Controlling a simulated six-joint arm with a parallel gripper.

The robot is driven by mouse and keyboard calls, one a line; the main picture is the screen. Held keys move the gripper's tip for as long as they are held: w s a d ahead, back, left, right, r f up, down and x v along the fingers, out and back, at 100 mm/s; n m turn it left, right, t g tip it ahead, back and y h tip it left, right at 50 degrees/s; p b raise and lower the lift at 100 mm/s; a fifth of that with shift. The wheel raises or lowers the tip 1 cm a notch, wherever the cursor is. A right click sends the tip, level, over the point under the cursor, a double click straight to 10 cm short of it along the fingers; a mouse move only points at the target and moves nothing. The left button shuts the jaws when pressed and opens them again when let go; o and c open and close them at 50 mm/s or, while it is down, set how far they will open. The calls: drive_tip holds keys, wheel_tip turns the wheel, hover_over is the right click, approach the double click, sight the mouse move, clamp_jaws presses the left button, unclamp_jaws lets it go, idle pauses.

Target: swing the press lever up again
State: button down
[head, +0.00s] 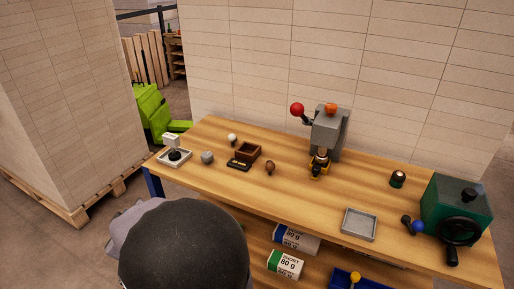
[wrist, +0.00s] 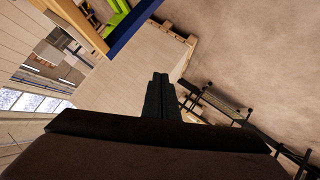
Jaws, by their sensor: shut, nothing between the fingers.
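The press (head: 329,132) is a grey upright block at the back of the wooden bench, with an orange knob (head: 331,107) on top. Its lever, ending in a red ball (head: 297,109), sticks out from the press's left side; the ball sits near the height of the press top. Under the press head is a small dark and yellow piece (head: 319,165). My gripper (wrist: 160,80) is shut and empty in the wrist view, over the floor and away from the press. The press does not show in the wrist view.
The bench (head: 300,200) holds a grey tray (head: 360,224), a green machine with a handwheel (head: 459,231), a small brown box (head: 247,151) and a stamp on a pale tray (head: 174,156). Paper reams (head: 286,264) lie on the shelf below. My arm's dark link covers the lower left.

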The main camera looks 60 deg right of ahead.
drive_tip(key=s+d+r+h+b, duration=0.2)
drive_tip(key=d+h+b, duration=0.25)
drive_tip(key=d, duration=0.45)
drive_tip(key=s+d+r+m+g+h+b, duration=0.1)
drive_tip(key=s+d+g+h+b, duration=0.1)
drive_tip(key=s, duration=0.3)
drive_tip(key=s+d+r+g+h+b, duration=0.1)
drive_tip(key=s+d+r+h+b, duration=0.1)
drive_tip(key=s+d+h, duration=0.3)
drive_tip(key=s+d+r+m+g+h+b, duration=0.1)
drive_tip(key=s+d+r+g+h+b, duration=0.1)
drive_tip(key=s+d+h, duration=0.1)
drive_tip(key=shift+s+d+r+m+g+h, duration=0.15)
drive_tip(key=shift+s+m+g+h, duration=0.15)
drive_tip(key=shift+s+h, duration=0.5)
drive_tip(key=s+a+r+m+g+h+b, duration=0.1)
drive_tip(key=s+m+g+h+b, duration=0.1)
drive_tip(key=s+g, duration=0.35)
drive_tip(key=s+a+r+m+g+h+b, duration=0.1)
drive_tip(key=s+r+g+h+b, duration=0.1)
drive_tip(key=s+g, duration=0.35)
drive_tip(key=s+p+x, duration=0.1)
drive_tip(key=p+x, duration=0.3)
drive_tip(key=x, duration=1)
drive_tip(key=shift+s+d, duration=0.2)
drive_tip(key=shift+s, duration=0.05)
drive_tip(key=shift+f+y, duration=0.1)
drive_tip(key=shift+y, duration=0.15)
drive_tip(key=shift+p, duration=0.35)
